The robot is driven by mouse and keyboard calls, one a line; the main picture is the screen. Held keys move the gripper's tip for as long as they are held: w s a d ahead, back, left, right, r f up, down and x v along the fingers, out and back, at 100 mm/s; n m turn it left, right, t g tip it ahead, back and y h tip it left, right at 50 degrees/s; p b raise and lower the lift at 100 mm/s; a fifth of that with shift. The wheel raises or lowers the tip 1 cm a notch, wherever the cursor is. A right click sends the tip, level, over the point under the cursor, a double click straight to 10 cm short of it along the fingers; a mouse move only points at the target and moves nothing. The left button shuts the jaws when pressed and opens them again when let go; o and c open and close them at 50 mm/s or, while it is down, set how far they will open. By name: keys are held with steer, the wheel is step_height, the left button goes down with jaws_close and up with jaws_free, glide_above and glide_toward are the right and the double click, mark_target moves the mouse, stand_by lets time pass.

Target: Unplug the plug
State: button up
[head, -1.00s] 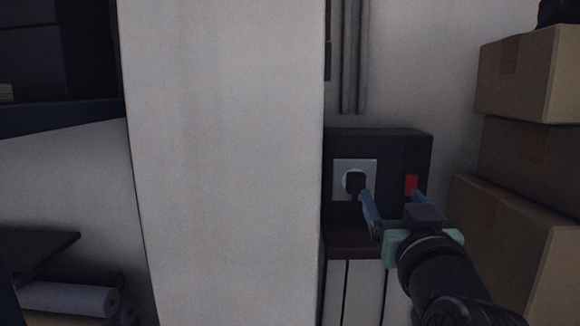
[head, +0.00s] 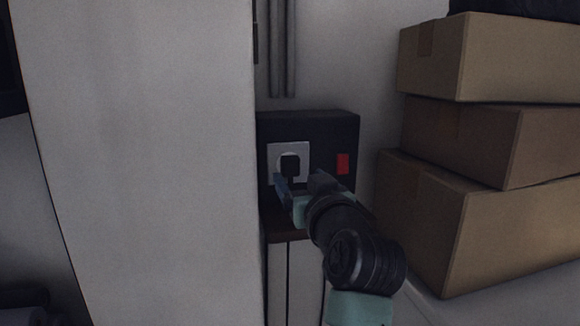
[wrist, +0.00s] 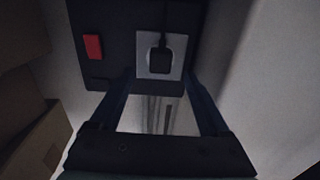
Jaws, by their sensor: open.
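A black plug (head: 290,166) sits in a pale square socket plate (head: 273,152) on the front of a dark box (head: 312,126). It also shows in the wrist view (wrist: 160,60), seated in the plate (wrist: 148,66). My gripper (head: 294,182) is open just in front of and slightly below the plug in the head view. In the wrist view, its two blue fingers (wrist: 160,84) stand apart on either side of the line to the plug, with no visible contact. The far finger is mostly hidden in the head view.
A red switch (head: 343,164) is on the box, right of the socket. A wide white pillar (head: 140,160) stands close on the left. Stacked cardboard boxes (head: 420,215) fill the right. Grey pipes (head: 283,50) run up the wall above the box.

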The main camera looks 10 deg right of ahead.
mark_target(292, 168)
steer(key=shift+w, duration=2.8)
steer(key=shift+c, duration=0.3)
jaws_close()
steer(key=shift+s+f, duration=0.1)
steer(key=shift+s, duration=0.05)
